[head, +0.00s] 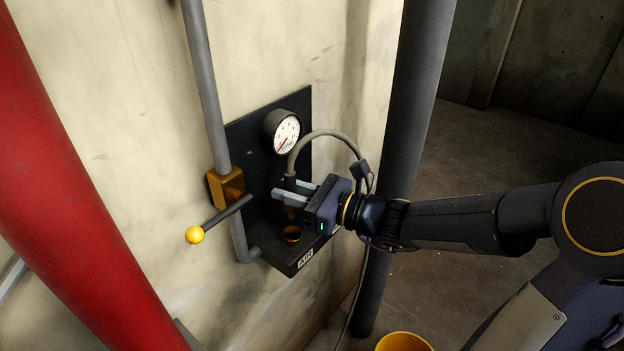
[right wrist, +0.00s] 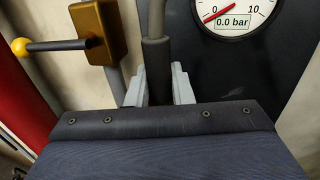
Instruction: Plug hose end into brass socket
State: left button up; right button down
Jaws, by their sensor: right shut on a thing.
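The grey hose (head: 325,133) arches over the black panel, and its dark end sleeve (head: 290,181) points down between the fingers of my right gripper (head: 284,191). The gripper is shut on this hose end. In the right wrist view the dark sleeve (right wrist: 157,65) stands upright between the two pale fingers (right wrist: 158,88). The brass socket (head: 291,234) sits on the panel's lower ledge, below the gripper and apart from the fingers. A brownish part shows dimly under the fingers; I cannot tell its exact shape. The socket is not visible in the wrist view. My left gripper is not in view.
A round gauge (head: 282,131) on the black panel (head: 248,135) reads 0.0 bar in the wrist view (right wrist: 235,15). A brass valve box (head: 226,186) with a yellow-knobbed lever (head: 195,235) is left of the gripper. A red pipe (head: 70,185) and grey post (head: 408,100) flank the panel.

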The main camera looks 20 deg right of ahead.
aim_at(294, 215)
jog(key=shift+a+f+b, duration=0.1)
jog(key=shift+f+b, duration=2.25)
jog(key=shift+f, duration=0.55)
jog(key=shift+f+b, duration=0.75)
jog(key=shift+b, duration=0.15)
jog(key=c, duration=1.6)
grip_release()
jog(key=shift+o, duration=0.2)
jog(key=p+v, duration=0.2)
jog(key=v, duration=0.9)
